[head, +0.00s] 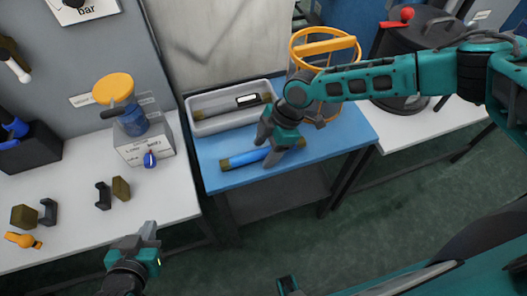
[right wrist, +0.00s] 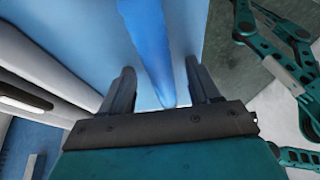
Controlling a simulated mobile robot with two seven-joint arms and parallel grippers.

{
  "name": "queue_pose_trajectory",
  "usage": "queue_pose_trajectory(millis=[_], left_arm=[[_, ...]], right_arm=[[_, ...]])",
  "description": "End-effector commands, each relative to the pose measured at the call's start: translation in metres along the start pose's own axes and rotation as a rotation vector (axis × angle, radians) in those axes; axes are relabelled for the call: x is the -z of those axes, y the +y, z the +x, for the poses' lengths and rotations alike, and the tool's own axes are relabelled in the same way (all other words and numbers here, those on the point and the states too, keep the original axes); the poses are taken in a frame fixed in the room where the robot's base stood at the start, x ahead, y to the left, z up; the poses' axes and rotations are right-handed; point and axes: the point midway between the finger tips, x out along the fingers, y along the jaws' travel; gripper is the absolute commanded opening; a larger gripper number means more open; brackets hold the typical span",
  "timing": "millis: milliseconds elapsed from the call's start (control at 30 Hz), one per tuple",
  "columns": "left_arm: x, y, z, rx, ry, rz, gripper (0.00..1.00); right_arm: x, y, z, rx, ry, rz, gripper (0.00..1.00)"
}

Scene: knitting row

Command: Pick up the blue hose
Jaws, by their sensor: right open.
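The blue hose (head: 248,157) lies on the blue-topped table (head: 345,138), with brass-coloured ends. Its middle is partly hidden under my right gripper (head: 270,148) in the head view. In the right wrist view the hose (right wrist: 152,45) runs between the two spread fingers of the right gripper (right wrist: 160,85). The fingers are open on either side of it, and I cannot tell if they touch it. My left gripper (head: 148,236) is low in the head view, away from the hose; its jaw opening is not clear.
A grey tray (head: 211,128) holding another tube sits behind the hose. An orange-rimmed basket (head: 349,43) stands at the back right. A white table (head: 75,245) at left carries small brackets, blocks and a box with an orange-topped item (head: 114,88). The blue table's front right is clear.

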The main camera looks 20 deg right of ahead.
Motion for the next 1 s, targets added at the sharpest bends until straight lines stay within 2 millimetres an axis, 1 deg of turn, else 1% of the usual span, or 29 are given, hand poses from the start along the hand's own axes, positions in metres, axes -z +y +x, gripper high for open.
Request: queue_pose_trajectory(millis=[67, 100, 700, 733, 1000], left_arm=[[0.0003, -0.0001, 0.0001, 0.000, 0.001, 0.000, 0.00], [0.0004, -0.0001, 0.0001, 0.000, 0.001, 0.000, 0.00], [0.0035, -0.0012, 0.0014, 0.002, 0.007, 0.001, 0.00], [0.0035, -0.0012, 0.0014, 0.002, 0.007, 0.001, 0.00], [0.0037, -0.0013, 0.0012, 0.002, 0.007, 0.001, 0.00]], right_arm=[[-0.0001, -0.0002, -0.0002, 0.000, 0.000, 0.000, 0.62], [-0.0001, -0.0002, -0.0002, 0.000, 0.000, 0.000, 0.59], [-0.0003, -0.0002, -0.0005, 0.000, 0.000, 0.001, 0.01], [-0.0003, -0.0002, -0.0005, 0.000, 0.000, 0.001, 0.00], [0.0003, 0.0002, -0.0017, 0.000, 0.001, 0.001, 0.00]])
